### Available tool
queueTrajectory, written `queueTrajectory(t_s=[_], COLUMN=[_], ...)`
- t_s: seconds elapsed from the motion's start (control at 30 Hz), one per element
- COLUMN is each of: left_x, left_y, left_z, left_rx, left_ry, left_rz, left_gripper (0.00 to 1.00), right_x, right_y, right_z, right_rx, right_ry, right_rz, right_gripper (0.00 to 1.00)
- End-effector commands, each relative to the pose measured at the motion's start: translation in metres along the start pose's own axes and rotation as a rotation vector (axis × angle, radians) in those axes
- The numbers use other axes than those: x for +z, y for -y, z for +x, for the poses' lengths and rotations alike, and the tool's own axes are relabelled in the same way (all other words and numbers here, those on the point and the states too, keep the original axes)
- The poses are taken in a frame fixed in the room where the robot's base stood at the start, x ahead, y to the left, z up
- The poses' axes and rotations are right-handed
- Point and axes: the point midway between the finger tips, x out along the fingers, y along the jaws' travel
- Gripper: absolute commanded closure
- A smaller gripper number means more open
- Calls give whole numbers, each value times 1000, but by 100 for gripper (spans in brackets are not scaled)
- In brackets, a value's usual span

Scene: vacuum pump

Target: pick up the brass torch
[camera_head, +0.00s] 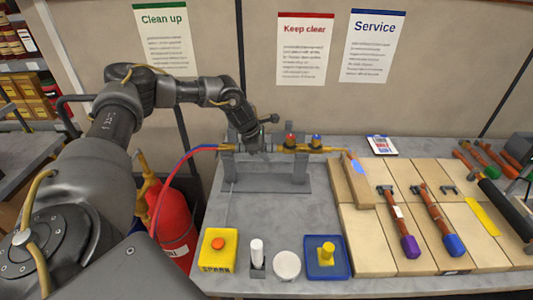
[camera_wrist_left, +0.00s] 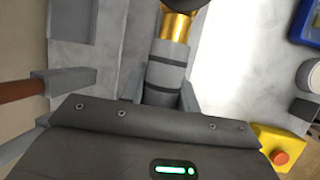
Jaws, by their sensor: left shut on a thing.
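The brass torch (camera_head: 276,149) lies level at the grey stand (camera_head: 262,180), with a red and a blue knob on top and its tip pointing right. Red and blue hoses (camera_head: 185,165) run from its left end. My left gripper (camera_head: 254,145) comes down from above and is shut on the torch's handle, left of the knobs. In the left wrist view the torch's dark banded handle and brass part (camera_wrist_left: 174,28) show ahead of the gripper (camera_wrist_left: 163,82). I cannot tell whether the torch is clear of the stand. My right gripper is not in view.
A yellow spark box (camera_head: 217,250), a white stick, a white disc (camera_head: 287,265) and a blue tray (camera_head: 344,257) line the bench's front. Wooden boards with tools (camera_head: 375,235) fill the right. A red cylinder (camera_head: 173,225) stands left of the bench. Some grey bench top is free.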

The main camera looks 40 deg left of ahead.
Motion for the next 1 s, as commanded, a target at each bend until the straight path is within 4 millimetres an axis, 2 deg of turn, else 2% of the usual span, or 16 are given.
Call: queueTrajectory(t_s=[0.17, 0.27, 0.5, 0.7, 1.0], left_x=[11, 24, 64, 95, 122], left_y=[-6, 3, 27, 61, 87], left_z=[-21, -32, -73, -86, -101], left_rx=[8, 5, 7, 5, 3], left_ry=[10, 12, 12, 10, 8], left_rz=[2, 5, 8, 8, 3], left_gripper=[97, 97, 97, 97, 97], right_x=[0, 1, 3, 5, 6], right_y=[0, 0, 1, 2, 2], right_z=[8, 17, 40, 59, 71], right_rx=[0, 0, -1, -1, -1], right_ry=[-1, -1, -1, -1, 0], right_rz=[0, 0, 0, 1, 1], right_gripper=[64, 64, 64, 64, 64])
